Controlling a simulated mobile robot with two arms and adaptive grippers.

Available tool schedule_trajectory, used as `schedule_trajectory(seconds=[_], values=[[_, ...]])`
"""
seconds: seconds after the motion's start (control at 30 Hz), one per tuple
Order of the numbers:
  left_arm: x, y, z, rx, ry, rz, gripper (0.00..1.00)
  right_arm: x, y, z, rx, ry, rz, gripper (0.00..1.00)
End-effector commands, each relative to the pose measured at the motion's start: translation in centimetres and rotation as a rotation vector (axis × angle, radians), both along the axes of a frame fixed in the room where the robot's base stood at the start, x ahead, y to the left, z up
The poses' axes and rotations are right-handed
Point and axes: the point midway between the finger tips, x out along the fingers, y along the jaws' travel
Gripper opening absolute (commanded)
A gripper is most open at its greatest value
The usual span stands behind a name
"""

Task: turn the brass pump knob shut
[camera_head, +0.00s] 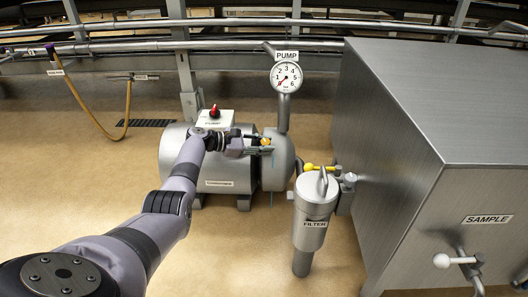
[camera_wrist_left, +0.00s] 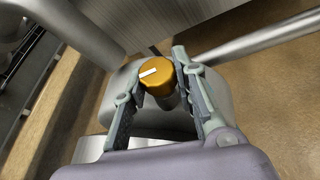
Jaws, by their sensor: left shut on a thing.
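The brass pump knob (camera_wrist_left: 157,78) is a round orange-gold cap with a white line on its top face. It sits between the two fingers of my left gripper (camera_wrist_left: 160,82), which is shut on it. The white line runs nearly level in the left wrist view, its right end slightly higher. In the head view, the knob (camera_head: 266,141) is a small gold spot at the top of the pump's round end, and my left gripper (camera_head: 261,147) reaches it from the left. The fingers partly hide the knob there. The steel pump (camera_head: 277,170) lies on its side. My right gripper is out of view.
A pump gauge (camera_head: 286,77) on a pipe stands just behind the knob. A switch box (camera_head: 215,120) with a red knob sits on the motor. A filter housing (camera_head: 315,205) and a yellow valve handle (camera_head: 309,167) stand to the right, before a large steel cabinet (camera_head: 390,140).

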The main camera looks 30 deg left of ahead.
Motion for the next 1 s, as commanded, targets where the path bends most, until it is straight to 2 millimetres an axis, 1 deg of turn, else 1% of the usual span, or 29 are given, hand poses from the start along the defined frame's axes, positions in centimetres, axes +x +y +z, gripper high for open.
schedule_trajectory(seconds=[0.03,0.2,0.73,0.77,1.0], values=[[0.12,-0.02,-0.22,0.005,0.001,-0.018,0.0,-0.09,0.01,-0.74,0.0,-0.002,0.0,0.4],[0.11,-0.1,-0.06,0.021,0.011,-0.061,0.0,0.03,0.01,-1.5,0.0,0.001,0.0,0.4],[0.09,-0.21,0.07,0.028,0.017,-0.083,0.0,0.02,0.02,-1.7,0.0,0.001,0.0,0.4],[0.09,-0.22,0.07,0.028,0.017,-0.083,0.27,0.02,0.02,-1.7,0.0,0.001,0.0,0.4],[0.08,-0.14,0.05,0.028,0.017,-0.081,0.43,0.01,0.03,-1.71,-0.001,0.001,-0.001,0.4]])
